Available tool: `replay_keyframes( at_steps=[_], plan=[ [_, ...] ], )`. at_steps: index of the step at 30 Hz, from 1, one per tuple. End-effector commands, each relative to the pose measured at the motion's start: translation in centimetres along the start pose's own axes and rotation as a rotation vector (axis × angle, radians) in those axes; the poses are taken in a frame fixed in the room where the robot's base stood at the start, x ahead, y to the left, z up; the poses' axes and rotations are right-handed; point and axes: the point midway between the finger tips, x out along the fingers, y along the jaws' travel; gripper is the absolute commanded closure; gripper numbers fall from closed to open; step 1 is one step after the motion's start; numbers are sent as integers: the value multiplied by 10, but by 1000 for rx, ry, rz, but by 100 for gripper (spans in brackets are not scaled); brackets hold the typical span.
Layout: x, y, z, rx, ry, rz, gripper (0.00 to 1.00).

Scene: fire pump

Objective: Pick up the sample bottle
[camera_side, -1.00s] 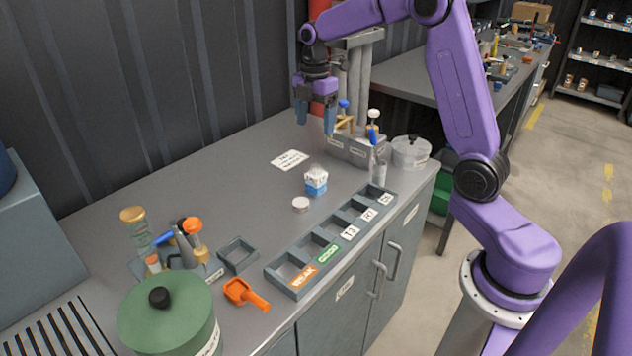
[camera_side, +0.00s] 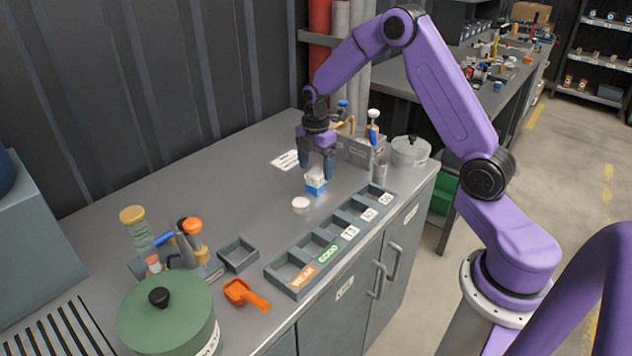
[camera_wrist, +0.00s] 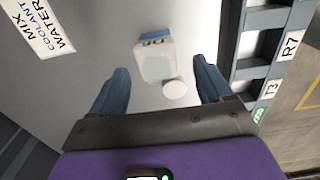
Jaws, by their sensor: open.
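The sample bottle (camera_side: 315,183) is a small squarish bottle with a blue lower part and a pale upper part. My gripper (camera_side: 317,175) is open and points down, close above or around the bottle in the side view. In the wrist view the gripper (camera_wrist: 160,85) has a blue finger on each side and clear space between them. I see no contact with the bottle.
A compartment tray (camera_side: 290,290) runs along the front edge. A grey caddy (camera_side: 358,150) and clear tub (camera_side: 410,150) stand behind to the right. A label card (camera_side: 285,161) lies flat.

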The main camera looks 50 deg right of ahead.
Motion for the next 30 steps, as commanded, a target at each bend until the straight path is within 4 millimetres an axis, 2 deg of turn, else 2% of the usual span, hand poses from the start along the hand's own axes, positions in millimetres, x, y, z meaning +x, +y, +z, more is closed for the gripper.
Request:
replay_keyframes(
  at_steps=[6, 16, 21, 22, 23, 24, 30],
  plan=[
    [28, 2, 4, -1, 0, -2, 21],
    [33, 3, 4, 0, 0, 2, 21],
    [33, 3, 4, 0, 0, 1, 77],
    [33, 3, 4, 0, 0, 1, 82],
    [33, 3, 4, 0, 0, 1, 82],
    [33, 3, 4, 0, 0, 2, 88],
    [32, 3, 4, 0, 0, 2, 88]
  ],
)
